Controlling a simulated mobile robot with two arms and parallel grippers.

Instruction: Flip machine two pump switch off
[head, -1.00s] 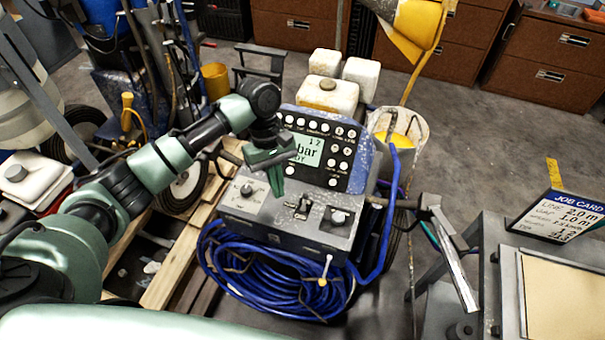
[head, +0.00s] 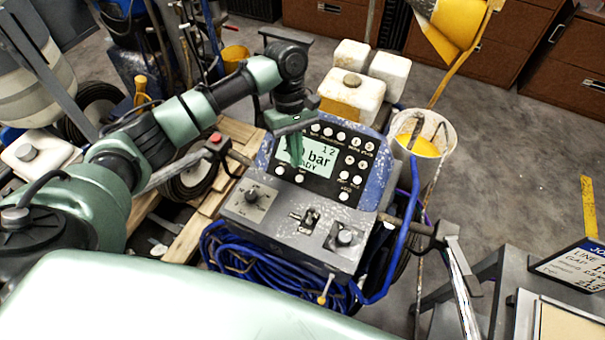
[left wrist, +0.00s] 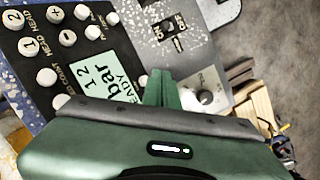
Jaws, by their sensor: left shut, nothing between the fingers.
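The striping machine's control console (head: 270,215) stands ahead, with a display (head: 308,156) reading "12 bar" and a line that looks like "READY". The pump switch (head: 307,217) is a small dark toggle on the lower grey panel, between two knobs. In the left wrist view the switch (left wrist: 171,27) shows with ON and OFF lettering beside it; I cannot tell which way its lever is thrown. My left gripper (head: 298,158) is shut and empty, fingers pointing down in front of the display, above and apart from the switch. Its fingers (left wrist: 161,88) also show in the left wrist view. My right gripper is out of view.
A knob (head: 254,196) lies left of the switch and another (head: 343,238) right of it. Push buttons surround the display. A handlebar (head: 440,238) sticks out at right, and a coiled blue hose (head: 240,257) hangs below. A bench with a job card (head: 575,265) stands at right.

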